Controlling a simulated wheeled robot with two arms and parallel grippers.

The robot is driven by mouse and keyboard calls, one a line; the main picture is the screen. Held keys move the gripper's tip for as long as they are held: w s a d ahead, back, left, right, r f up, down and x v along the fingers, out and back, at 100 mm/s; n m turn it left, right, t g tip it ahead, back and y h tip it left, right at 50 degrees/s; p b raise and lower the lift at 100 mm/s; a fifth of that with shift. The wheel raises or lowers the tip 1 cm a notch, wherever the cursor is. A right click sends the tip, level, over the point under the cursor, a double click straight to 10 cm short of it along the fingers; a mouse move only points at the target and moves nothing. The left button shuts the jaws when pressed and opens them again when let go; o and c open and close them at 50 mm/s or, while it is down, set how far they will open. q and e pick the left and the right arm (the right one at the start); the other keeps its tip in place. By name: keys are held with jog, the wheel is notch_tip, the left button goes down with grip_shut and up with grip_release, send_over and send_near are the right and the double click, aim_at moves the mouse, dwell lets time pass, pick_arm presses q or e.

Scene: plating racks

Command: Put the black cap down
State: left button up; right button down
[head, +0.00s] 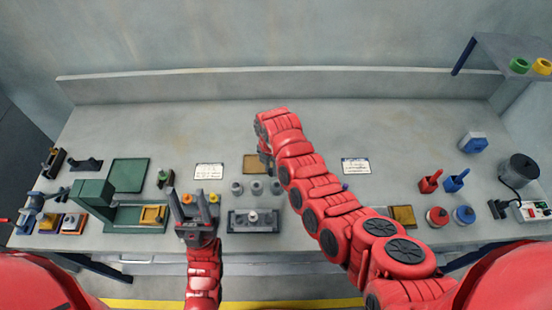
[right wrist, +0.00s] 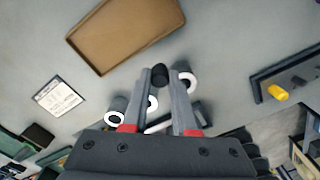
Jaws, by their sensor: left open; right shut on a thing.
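The black cap (right wrist: 160,71) shows between the fingertips of my right gripper (right wrist: 161,80) in the right wrist view. The gripper is shut on it. The cap is beside the near edge of the brown tray (right wrist: 128,36), not over its middle; its height cannot be told. In the head view the brown tray (head: 250,164) is partly covered by my right arm, and the cap is hidden. My left gripper (head: 187,205) is open and empty over the front of the bench, left of the grey fixture (head: 254,227).
Several grey cylinders (head: 236,188) stand just in front of the brown tray; white-ringed ends (right wrist: 115,117) show close to my right fingers. Printed cards (head: 209,171) lie on the bench. A green machine (head: 95,193) stands left. The back of the bench is clear.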

jog(key=shift+w+d, duration=0.2)
jog(key=shift+w, duration=0.6)
jog(key=w+b, duration=0.1)
jog(key=b, duration=0.1)
jog(key=w+f+b, duration=0.1)
jog(key=b, duration=0.1)
jog(key=shift+d+f, duration=0.2)
jog(key=shift+d, duration=0.1)
jog(key=w+b, duration=0.1)
jog(key=b, duration=0.3)
jog(key=w+b, duration=0.2)
jog(key=b, duration=0.2)
jog(key=shift+w+d, duration=0.1)
jog(key=shift+d, duration=0.25)
jog(key=shift+r+b, duration=0.3)
jog(key=shift+b, duration=0.1)
notch_tip(320, 180, down, 4)
jog(key=b, duration=0.4)
jog(key=shift+w+r, duration=0.15)
jog(key=shift+r, duration=0.2)
